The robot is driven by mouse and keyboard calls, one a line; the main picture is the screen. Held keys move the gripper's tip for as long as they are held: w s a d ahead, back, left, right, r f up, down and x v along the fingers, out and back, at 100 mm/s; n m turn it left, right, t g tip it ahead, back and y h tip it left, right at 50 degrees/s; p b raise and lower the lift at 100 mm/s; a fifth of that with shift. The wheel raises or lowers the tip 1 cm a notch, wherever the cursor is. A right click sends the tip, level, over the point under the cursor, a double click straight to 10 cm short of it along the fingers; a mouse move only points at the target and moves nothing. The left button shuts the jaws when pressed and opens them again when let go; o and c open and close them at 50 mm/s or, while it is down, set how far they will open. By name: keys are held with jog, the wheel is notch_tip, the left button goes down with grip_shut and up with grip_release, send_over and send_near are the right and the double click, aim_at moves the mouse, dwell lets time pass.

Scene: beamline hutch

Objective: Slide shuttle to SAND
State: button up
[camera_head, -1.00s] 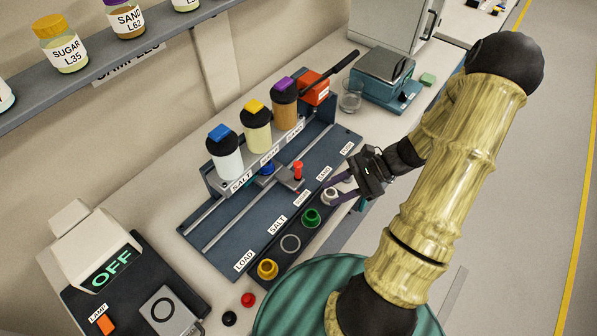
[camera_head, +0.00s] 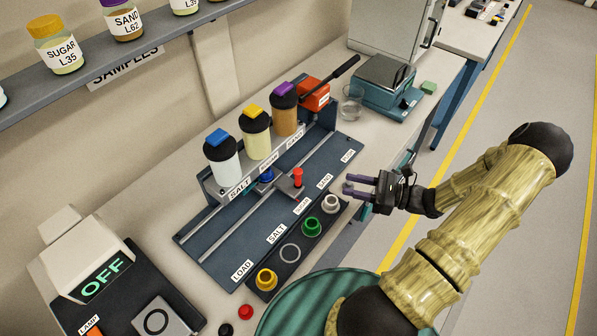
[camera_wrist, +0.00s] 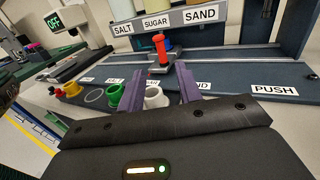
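The shuttle (camera_head: 287,186) is a small grey carriage with an upright red knob (camera_head: 297,176). It stands on the dark blue rail bed, level with the SUGAR label (camera_head: 303,206). A blue piece (camera_head: 266,175) sits at its back. The SAND label (camera_head: 325,181) lies farther along the bed, to the right. My gripper (camera_head: 347,186) is open and empty, in front of the bed near the SAND label, apart from the knob. In the wrist view the red knob (camera_wrist: 160,47) shows beyond and between the two purple fingers (camera_wrist: 160,90).
A dark tray holds a white cup (camera_head: 331,203), a green cup (camera_head: 312,228) and a yellow cup (camera_head: 266,279) in front of the bed. Salt (camera_head: 223,160), sugar (camera_head: 256,135) and sand (camera_head: 284,110) hoppers stand behind. A scale (camera_head: 383,78) and beaker (camera_head: 351,105) stand at back right.

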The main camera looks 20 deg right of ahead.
aim_at(301, 174)
jog(key=p+x, duration=0.3)
jog(key=x, duration=1.3)
jog(key=shift+s, duration=0.15)
grip_shut()
